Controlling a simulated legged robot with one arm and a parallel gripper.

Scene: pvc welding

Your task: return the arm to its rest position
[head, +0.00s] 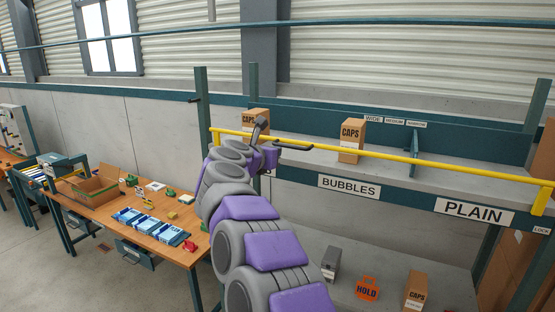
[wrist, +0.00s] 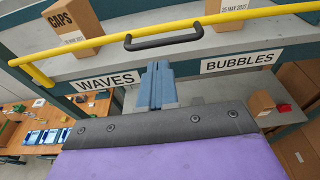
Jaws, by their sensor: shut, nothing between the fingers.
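My gripper (head: 260,130) is at the end of my purple and grey arm, raised in front of the shelf rack near its left end. In the wrist view its blue-grey fingers (wrist: 156,88) are shut together with nothing between them. They point at the shelf edge between the WAVES label (wrist: 106,82) and the BUBBLES label (wrist: 240,62). A yellow rail (head: 385,155) runs along the upper shelf. Its black handle (wrist: 163,38) lies just beyond the fingertips in the picture; I cannot tell whether they touch.
CAPS boxes (head: 351,134) stand on the upper shelf behind the rail. A grey box (head: 331,262), an orange HOLD sign (head: 368,288) and another CAPS box (head: 416,291) are lower down. A wooden workbench (head: 178,254) with blue trays (head: 147,223) stands left. Floor (head: 60,280) shows at lower left.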

